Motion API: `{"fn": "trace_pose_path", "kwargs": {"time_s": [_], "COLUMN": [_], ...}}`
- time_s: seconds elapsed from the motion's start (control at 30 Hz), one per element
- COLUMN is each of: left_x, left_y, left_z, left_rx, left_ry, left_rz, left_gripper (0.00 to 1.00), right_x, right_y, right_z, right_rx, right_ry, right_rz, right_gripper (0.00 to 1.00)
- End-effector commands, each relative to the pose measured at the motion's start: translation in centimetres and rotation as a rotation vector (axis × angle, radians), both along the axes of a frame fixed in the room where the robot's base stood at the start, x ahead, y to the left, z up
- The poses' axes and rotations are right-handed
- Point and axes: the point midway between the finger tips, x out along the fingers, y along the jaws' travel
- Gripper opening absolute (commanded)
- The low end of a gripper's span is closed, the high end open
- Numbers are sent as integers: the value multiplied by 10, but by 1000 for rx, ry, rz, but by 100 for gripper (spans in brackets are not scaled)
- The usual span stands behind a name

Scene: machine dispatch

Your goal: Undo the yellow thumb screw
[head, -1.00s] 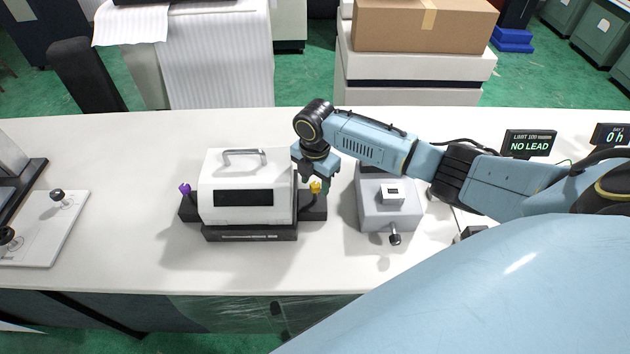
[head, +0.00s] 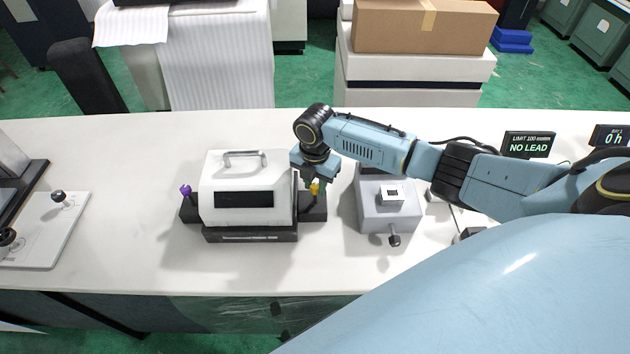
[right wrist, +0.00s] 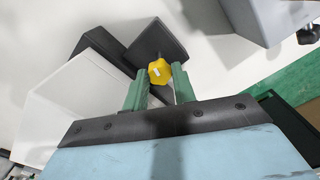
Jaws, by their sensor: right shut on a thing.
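The yellow thumb screw (head: 315,188) stands at the right side of the white machine (head: 228,184), on its black base. In the right wrist view the yellow head (right wrist: 159,71) sits between the green fingertips. My right gripper (head: 312,180) reaches down from above and is shut on the yellow thumb screw; it also shows in the right wrist view (right wrist: 160,78). A purple thumb screw (head: 186,190) stands at the machine's left side. My left gripper is not in view.
A grey box (head: 388,203) with a front knob stands just right of my right gripper. A white plate (head: 45,230) with black knobs lies at the far left. A "NO LEAD" display (head: 528,144) stands at the right. The table front is clear.

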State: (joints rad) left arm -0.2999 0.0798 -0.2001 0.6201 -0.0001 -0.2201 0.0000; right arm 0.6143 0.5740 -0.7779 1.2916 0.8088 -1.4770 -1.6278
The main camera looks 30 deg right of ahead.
Motion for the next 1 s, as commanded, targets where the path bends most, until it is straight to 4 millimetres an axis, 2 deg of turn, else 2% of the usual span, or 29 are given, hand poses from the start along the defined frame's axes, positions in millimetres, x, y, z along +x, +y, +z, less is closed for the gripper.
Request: {"fn": "trace_pose_path", "kwargs": {"time_s": [0.17, 0.43, 0.47, 0.6, 0.87, 1.0], "left_x": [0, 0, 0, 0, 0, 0], "left_y": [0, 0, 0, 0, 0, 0], "left_z": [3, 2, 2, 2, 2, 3], "left_rx": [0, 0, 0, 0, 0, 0], "left_ry": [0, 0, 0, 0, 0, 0], "left_rz": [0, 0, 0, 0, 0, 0], "left_gripper": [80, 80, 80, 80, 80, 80], "right_x": [0, 0, 0, 0, 0, 1], "right_y": [0, 0, 0, 0, 0, 0], "right_z": [1, 0, 0, 0, 0, 7], "right_rx": [1, 2, 2, 1, 1, 1], "right_ry": [1, 1, 1, 0, 1, -2], "right_rz": [93, 99, 98, 98, 98, 98], "right_gripper": [4, 4, 28, 46, 48, 48]}}
